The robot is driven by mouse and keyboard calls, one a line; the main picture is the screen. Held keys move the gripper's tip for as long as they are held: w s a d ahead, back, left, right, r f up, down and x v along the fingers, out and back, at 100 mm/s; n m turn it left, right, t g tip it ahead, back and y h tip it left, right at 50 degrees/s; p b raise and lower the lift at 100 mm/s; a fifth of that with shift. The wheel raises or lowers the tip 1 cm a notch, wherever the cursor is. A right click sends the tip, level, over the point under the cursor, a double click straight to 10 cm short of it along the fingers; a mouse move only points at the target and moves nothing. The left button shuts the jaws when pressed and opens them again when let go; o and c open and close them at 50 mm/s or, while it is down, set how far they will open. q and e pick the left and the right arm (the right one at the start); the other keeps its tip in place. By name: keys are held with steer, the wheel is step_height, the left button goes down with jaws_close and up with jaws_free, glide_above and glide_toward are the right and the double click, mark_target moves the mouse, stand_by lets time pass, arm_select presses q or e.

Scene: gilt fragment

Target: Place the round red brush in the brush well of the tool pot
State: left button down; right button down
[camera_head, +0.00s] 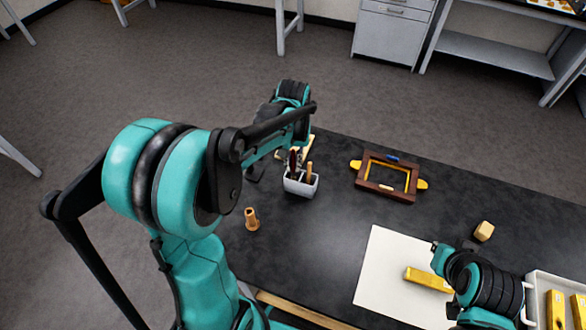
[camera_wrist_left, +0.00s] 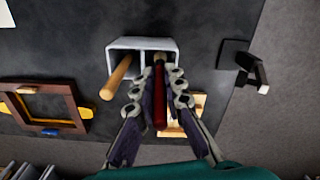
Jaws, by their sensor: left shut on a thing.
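The round red brush (camera_wrist_left: 160,112) is between the fingers of my left gripper (camera_wrist_left: 160,80), which is shut on it. It also shows as a dark red handle in the head view (camera_head: 292,160). The pale tool pot (camera_head: 300,187) stands at the table's far left edge. In the left wrist view the pot (camera_wrist_left: 113,45) has two compartments side by side. The brush's far end is at the right one; how deep it sits is hard to tell. A wooden-handled tool (camera_wrist_left: 117,77) leans in the left one. My right arm is at lower right; its fingers are not clear.
A brown frame with yellow tabs (camera_head: 362,181) lies right of the pot. A small wooden piece (camera_head: 251,219) stands nearer. A white sheet (camera_head: 385,270) bears a yellow block (camera_head: 428,279). A tan block (camera_head: 484,231) and a white tray (camera_head: 535,300) are at right.

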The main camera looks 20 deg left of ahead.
arm_select(q)
step_height(320, 180, down, 2)
steer(key=shift+f, duration=0.2)
steer(key=shift+f+b, duration=0.15)
steer(key=shift+b, duration=0.25)
steer(key=c, duration=1.6)
jaws_free()
